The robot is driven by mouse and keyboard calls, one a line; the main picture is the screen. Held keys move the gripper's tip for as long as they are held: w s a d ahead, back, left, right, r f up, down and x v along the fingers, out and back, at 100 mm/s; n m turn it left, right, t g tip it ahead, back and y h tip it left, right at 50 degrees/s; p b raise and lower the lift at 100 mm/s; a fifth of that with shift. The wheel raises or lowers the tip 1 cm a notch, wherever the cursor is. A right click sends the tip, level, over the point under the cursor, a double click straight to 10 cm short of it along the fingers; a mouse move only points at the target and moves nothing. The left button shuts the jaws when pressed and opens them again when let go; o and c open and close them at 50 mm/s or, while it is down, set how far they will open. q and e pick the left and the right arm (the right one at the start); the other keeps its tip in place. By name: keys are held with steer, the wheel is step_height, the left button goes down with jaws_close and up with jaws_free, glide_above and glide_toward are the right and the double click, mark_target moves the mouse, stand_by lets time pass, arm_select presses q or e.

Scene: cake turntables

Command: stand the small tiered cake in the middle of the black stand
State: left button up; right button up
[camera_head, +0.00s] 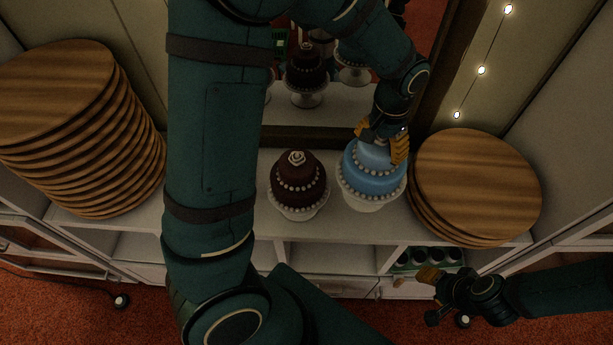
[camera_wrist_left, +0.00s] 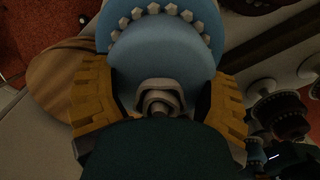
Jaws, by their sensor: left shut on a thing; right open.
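The blue tiered cake (camera_head: 372,180) has white bead trim and sits over a white pedestal stand (camera_head: 362,203); I cannot tell whether it is lifted off it. My left gripper (camera_head: 384,145) reaches down from above and is shut on the cake's upper tier. In the left wrist view the blue cake (camera_wrist_left: 160,60) lies between the two orange fingers of my left gripper (camera_wrist_left: 160,100). My right gripper (camera_head: 438,295) is open and empty, low at the right in front of the shelf. I cannot make out a black stand in either view.
A dark brown tiered cake (camera_head: 297,182) on a white stand is just left of the blue one. Stacks of wooden boards stand at left (camera_head: 60,100) and right (camera_head: 478,180). A mirror (camera_head: 335,108) behind shows reflections. Small dark-topped items (camera_head: 428,257) sit in a cubby below.

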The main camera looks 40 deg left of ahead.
arm_select(q)
steer(key=shift+s+f, duration=0.1)
steer(key=shift+f, duration=0.15)
steer(key=shift+f+b, duration=0.3)
steer(key=shift+f, duration=4.5)
steer(key=o, duration=1.2)
